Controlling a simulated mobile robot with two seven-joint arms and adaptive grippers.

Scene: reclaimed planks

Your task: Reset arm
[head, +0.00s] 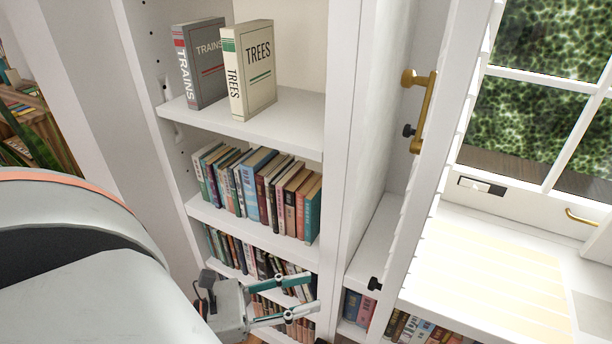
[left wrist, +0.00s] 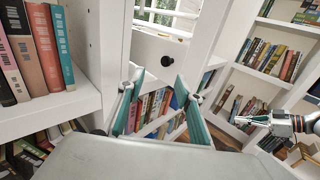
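My left gripper (head: 312,292) is low in the head view, in front of the lower bookshelves. Its two teal-lined fingers are spread apart, with nothing between them. In the left wrist view the same gripper (left wrist: 160,82) shows its fingers open, with lower-shelf books and a white upright behind the gap. Another gripper, which looks like my right one (left wrist: 282,122), shows at the right edge of the left wrist view, partly cut off. Its finger opening is unclear. The right gripper is not seen in the head view.
A white bookcase (head: 340,160) holds a TRAINS book (head: 200,62) and a TREES book (head: 249,70) upright on its upper shelf, with rows of books below. A cabinet door with a brass handle (head: 424,112) stands right of it. A window seat (head: 480,270) lies farther right.

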